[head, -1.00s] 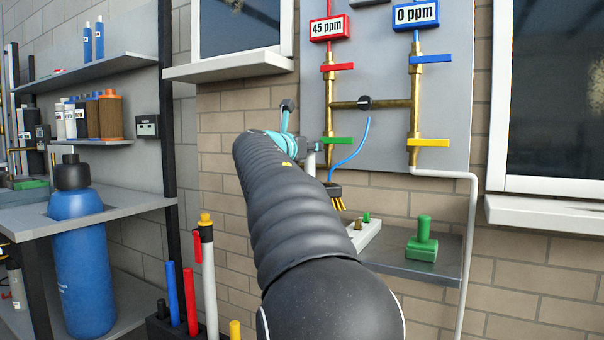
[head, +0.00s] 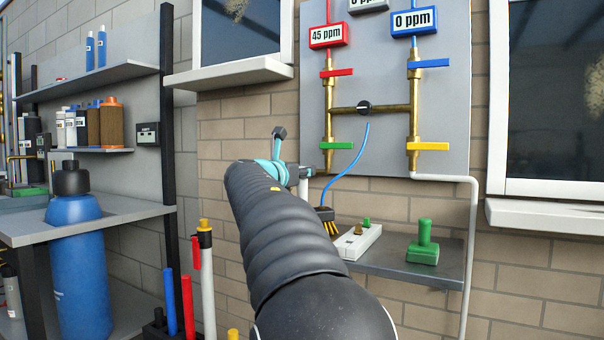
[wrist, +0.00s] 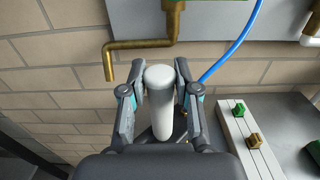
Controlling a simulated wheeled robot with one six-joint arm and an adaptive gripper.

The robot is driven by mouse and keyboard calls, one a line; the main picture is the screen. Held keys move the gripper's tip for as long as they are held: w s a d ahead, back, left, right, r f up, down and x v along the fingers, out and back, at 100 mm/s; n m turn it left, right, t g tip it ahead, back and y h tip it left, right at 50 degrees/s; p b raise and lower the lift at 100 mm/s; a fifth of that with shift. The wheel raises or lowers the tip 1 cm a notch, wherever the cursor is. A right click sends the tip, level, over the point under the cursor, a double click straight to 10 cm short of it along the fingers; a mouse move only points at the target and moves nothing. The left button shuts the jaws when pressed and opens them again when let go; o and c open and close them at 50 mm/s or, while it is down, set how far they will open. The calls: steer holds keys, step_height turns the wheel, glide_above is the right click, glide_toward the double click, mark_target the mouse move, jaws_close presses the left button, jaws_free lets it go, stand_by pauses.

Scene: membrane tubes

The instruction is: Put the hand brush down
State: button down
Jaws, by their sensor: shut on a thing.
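My gripper (wrist: 160,68) is shut on this handle, one finger on each side. In the head view my gripper (head: 298,172) is partly hidden by my arm, as is the middle of the brush.
A white strip with small knobs (head: 360,241) and a green stamp-shaped block (head: 423,246) stand on the shelf. A blue hose (head: 348,172) and the valve panel (head: 390,150) are above. Upright tubes (head: 207,280) stand at lower left. Some bare shelf lies in front.

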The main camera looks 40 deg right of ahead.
steer(key=c, duration=0.9)
jaws_free()
steer(key=shift+f, duration=0.1)
steer(key=shift+o, duration=0.2)
steer(key=shift+a, duration=0.1)
steer(key=v, duration=1.1)
steer(key=shift+s+a, duration=0.15)
steer(key=shift+a, duration=0.25)
